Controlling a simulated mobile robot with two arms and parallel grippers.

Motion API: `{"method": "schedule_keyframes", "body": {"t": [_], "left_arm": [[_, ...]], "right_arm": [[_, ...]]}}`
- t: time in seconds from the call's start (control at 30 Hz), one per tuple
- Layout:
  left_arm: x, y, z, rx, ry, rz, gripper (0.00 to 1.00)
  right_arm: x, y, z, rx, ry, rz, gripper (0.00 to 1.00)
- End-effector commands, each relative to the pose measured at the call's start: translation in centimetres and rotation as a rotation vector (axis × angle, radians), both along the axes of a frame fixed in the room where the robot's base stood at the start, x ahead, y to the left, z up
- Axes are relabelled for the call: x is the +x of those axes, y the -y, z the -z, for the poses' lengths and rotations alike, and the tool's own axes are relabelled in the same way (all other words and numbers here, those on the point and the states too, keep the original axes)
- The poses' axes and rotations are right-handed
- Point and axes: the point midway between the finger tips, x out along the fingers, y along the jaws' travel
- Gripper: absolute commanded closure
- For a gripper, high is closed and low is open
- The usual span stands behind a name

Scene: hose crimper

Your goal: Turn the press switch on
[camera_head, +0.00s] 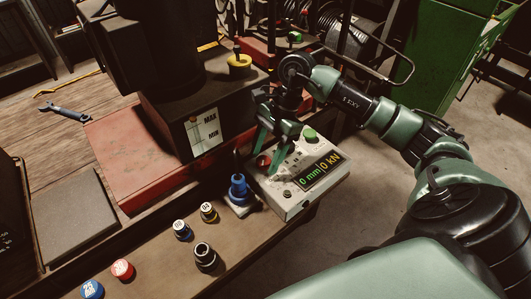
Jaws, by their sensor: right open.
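The control box (297,205) of the press is a pale box at the edge of the bench, with a lit display (319,172) reading "0 mm" and "0 kN". A green button (310,136) is at its far end and a red button (263,161) at its left. A small dark knob (287,194) is near its front. My right gripper (270,153) is open above the box, its green fingers pointing down around the red button's side. I cannot tell whether a finger touches the box. I cannot make out which control is the switch. My left gripper is not in view.
A blue fitting (238,188) stands on a small plate left of the box. Several dies and caps, including a red one (122,269), lie on the bench front. The dark press body (150,50) with a MAX/MIN gauge stands behind. A wrench (68,112) lies far left.

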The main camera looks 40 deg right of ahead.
Motion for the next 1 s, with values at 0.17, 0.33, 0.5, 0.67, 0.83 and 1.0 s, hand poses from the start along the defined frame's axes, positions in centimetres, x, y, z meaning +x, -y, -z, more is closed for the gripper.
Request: {"method": "schedule_keyframes", "body": {"t": [0.17, 0.33, 0.5, 0.67, 0.83, 1.0], "left_arm": [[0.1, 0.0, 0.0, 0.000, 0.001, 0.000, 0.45], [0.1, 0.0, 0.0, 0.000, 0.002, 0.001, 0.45], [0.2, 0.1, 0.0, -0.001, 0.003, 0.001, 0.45], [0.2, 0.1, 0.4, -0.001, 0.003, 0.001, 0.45], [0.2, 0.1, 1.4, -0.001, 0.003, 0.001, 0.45], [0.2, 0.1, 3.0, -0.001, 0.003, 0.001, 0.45]], "right_arm": [[0.0, 0.0, 0.0, 0.000, 0.000, 0.000, 0.45], [0.0, 0.0, 0.0, 0.000, 0.000, 0.000, 0.86], [0.0, 0.0, 0.0, 0.000, 0.001, 0.001, 1.00], [0.0, 0.0, 0.1, -0.001, 0.001, 0.021, 1.00], [-0.1, 0.1, 0.3, -0.002, 0.002, 0.089, 1.00], [-0.2, 0.1, 0.5, -0.003, 0.004, 0.210, 1.00]]}}
